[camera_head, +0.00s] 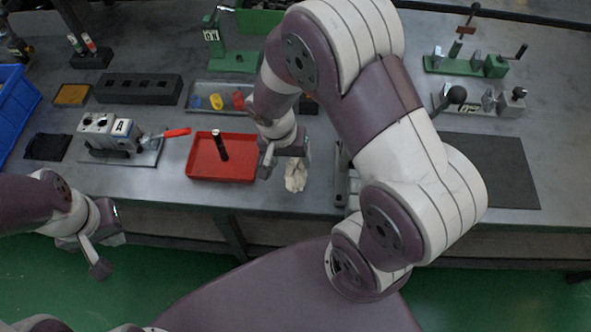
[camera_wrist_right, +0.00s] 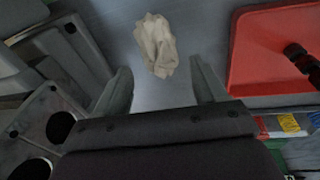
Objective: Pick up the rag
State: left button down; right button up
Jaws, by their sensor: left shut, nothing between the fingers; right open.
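The rag (camera_head: 296,174) is a crumpled cream cloth on the grey bench near its front edge, just right of the red tray. My right gripper (camera_head: 282,166) is beside and above it in the head view. In the right wrist view the rag (camera_wrist_right: 156,45) lies beyond the fingertips, between their lines. The right gripper (camera_wrist_right: 160,80) is open and empty, with both fingers apart. My left gripper (camera_head: 100,262) is shut and empty, in front of the bench at the lower left, away from the rag.
A red tray (camera_head: 205,178) holding a dark cylinder (camera_head: 220,146) stands left of the rag. A metal fixture (camera_head: 341,178) stands close on its right. A dark mat (camera_head: 490,170) lies further right. A valve block (camera_head: 110,128) and a blue bin (camera_head: 15,100) are at the left.

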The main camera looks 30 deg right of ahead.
aim_at(293, 167)
jog(key=f, duration=0.2)
jog(key=d+f, duration=0.1)
jog(key=f, duration=0.1)
jog(key=shift+w+f, duration=0.1)
jog(key=shift+f, duration=0.15)
jog(key=shift+r, duration=0.1)
jog(key=c, duration=0.9)
notch_tip(293, 167, up, 10)
jog(key=shift+p, duration=0.45)
jog(key=o, duration=0.5)
jog(key=c, duration=0.3)
jog(key=shift+c, duration=0.2)
